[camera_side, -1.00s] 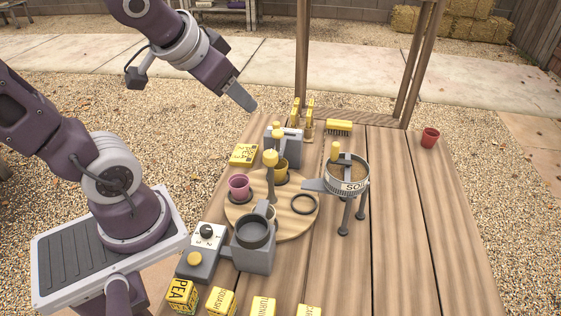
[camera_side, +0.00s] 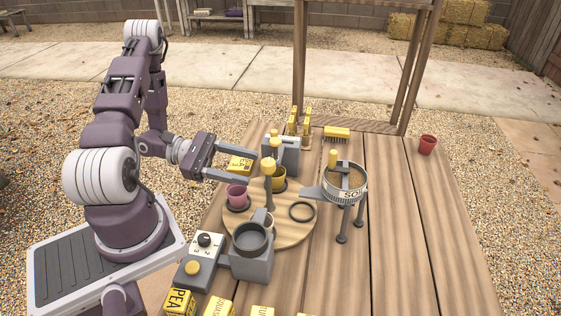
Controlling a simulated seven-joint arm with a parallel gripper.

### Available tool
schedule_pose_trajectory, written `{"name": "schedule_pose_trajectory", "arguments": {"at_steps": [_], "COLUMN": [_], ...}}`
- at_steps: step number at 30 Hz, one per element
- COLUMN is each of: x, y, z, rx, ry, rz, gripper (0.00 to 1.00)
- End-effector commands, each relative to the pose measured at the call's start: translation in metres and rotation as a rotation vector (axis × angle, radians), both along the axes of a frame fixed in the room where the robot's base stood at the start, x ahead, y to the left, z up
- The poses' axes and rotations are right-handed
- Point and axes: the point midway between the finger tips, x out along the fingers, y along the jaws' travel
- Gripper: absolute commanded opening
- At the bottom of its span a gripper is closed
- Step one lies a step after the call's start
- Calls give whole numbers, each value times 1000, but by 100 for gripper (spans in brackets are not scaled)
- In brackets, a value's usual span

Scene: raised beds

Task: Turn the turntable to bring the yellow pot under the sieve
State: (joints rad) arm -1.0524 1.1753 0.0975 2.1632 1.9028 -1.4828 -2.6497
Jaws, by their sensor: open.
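The round wooden turntable (camera_side: 285,234) lies on the table. The yellow pot (camera_side: 279,184) stands at its back, partly hidden by a grey post with a yellow knob (camera_side: 268,166). A pink pot (camera_side: 237,196) stands at its left. A pale pot (camera_side: 260,219) near the front is partly hidden by a grey cup. An empty dark ring (camera_side: 302,211) lies at its right. My gripper (camera_side: 248,168) is open and empty, left of the knobbed post.
A grey device with a round cup (camera_side: 251,238) and a dial box (camera_side: 206,243) stand in front. Yellow seed boxes (camera_side: 218,307) line the near edge. A grey box (camera_side: 288,156) and a brush (camera_side: 337,133) are behind. A red pot (camera_side: 427,145) sits far right; the right-hand planks are clear.

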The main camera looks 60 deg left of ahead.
Motion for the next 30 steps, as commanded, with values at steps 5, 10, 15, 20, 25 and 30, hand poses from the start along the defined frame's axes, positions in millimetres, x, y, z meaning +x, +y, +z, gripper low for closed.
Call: {"name": "schedule_pose_trajectory", "arguments": {"at_steps": [5,10,15,20,25,30], "x": [13,28,57,74,77,77], "y": [-11,-18,-35,-45,-46,-46], "z": [5,6,7,6,6,6], "rx": [-256,-290,-290,-286,-285,-285], "ry": [78,89,88,89,90,89], "rz": [265,318,315,315,315,314], "gripper": [53,53,53,53,53,40]}}
